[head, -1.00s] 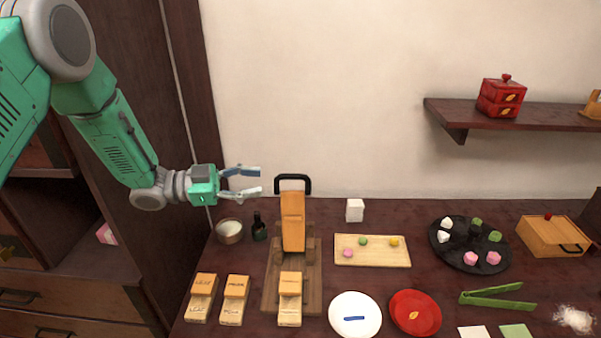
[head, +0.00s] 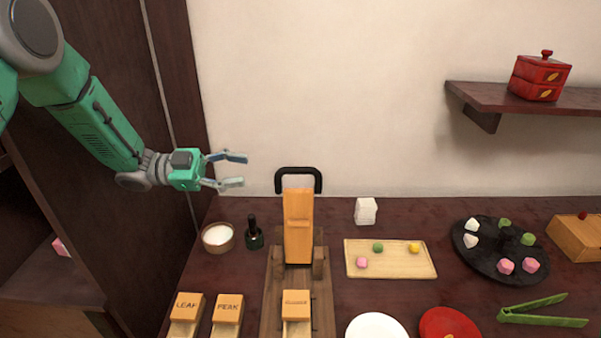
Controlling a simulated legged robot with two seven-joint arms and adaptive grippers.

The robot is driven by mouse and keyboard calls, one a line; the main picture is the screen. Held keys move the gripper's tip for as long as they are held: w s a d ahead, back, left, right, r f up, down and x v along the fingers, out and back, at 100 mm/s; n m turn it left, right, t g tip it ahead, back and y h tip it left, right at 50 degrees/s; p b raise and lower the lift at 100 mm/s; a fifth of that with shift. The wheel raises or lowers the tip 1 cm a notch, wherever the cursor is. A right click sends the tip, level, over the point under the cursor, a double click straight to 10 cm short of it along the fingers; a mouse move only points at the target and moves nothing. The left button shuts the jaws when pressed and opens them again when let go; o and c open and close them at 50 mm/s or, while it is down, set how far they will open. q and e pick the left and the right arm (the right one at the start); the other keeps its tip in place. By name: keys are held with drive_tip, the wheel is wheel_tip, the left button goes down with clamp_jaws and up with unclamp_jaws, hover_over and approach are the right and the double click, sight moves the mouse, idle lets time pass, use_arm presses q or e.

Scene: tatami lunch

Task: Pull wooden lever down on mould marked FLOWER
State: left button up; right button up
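The wooden lever (head: 298,226) stands upright on the wooden press base (head: 270,305), with a black handle (head: 298,171) at its top. The mould (head: 296,304) sits at the front of the press base; its lettering is too small to read surely. My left gripper (head: 236,170) is open and empty, to the left of the black handle and at about its height in the picture, apart from it. My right gripper is not in view.
Moulds marked LEAF (head: 186,308) and PEAK (head: 228,308) lie left of the press. A wooden tray (head: 390,269) with sweets, a white block (head: 366,211) and a black platter (head: 480,263) are right.

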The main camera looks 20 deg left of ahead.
sight(291, 170)
use_arm(q)
drive_tip(key=x, duration=0.9)
drive_tip(key=s+x, duration=0.1)
drive_tip(key=x, duration=0.3)
drive_tip(key=shift+d+r, duration=0.2)
drive_tip(key=shift+d, duration=0.25)
drive_tip(key=shift+w+d, duration=0.1)
drive_tip(key=shift+w, duration=0.05)
drive_tip(key=shift+a+f, duration=0.1)
drive_tip(key=shift+a, duration=0.15)
drive_tip(key=shift+w+a+f, duration=0.1)
drive_tip(key=shift+a, duration=0.65)
drive_tip(key=shift+d, duration=0.5)
clamp_jaws()
drive_tip(key=shift+d, duration=0.3)
drive_tip(key=shift+a, duration=0.1)
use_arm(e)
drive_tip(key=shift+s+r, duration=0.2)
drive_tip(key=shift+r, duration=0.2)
